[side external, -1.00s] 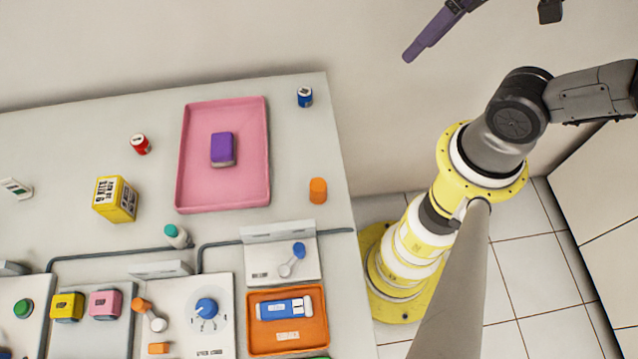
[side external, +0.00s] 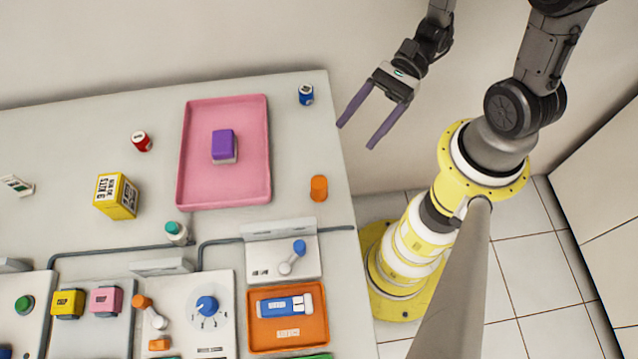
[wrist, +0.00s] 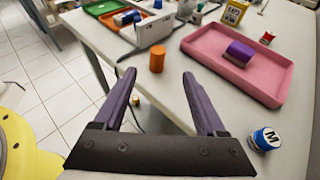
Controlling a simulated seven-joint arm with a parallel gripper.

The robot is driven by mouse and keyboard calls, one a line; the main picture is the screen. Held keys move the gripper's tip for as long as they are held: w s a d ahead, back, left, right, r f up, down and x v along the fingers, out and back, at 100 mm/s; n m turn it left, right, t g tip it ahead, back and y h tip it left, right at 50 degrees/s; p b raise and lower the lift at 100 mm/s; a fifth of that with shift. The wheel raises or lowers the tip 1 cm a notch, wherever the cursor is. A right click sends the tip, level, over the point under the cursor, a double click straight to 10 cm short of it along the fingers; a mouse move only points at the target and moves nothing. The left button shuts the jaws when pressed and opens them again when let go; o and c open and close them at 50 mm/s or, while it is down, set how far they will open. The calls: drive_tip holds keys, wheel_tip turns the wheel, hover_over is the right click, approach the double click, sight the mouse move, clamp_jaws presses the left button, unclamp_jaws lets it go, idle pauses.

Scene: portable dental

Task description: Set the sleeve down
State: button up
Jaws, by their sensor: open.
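My gripper (side external: 355,137) is open and empty, with its two long purple fingers spread apart in the air off the right edge of the table. The fingers also show in the wrist view (wrist: 159,74), with nothing between them. I cannot tell for sure which thing is the sleeve. A blue and white flat device (side external: 285,308) lies in an orange tray (side external: 288,346) at the front right of the table. A purple block with a pale base (side external: 223,146) sits in a pink tray (side external: 195,185) farther back; the block also shows in the wrist view (wrist: 239,53).
An orange cylinder (side external: 319,188) and a blue jar (side external: 306,95) stand near the table's right edge. A red jar (side external: 141,141), a yellow box (side external: 117,196) and a teal-capped bottle (side external: 176,232) stand left. Stations with knobs and levers line the front.

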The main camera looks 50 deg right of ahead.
approach(318, 183)
drive_tip(key=x, duration=0.5)
drive_tip(key=shift+w+d+f, duration=0.1)
drive_tip(key=shift+w+f, duration=0.05)
drive_tip(key=shift+f, duration=0.1)
drive_tip(key=shift+x, duration=2.6)
drive_tip(key=shift+f, duration=0.15)
clamp_jaws()
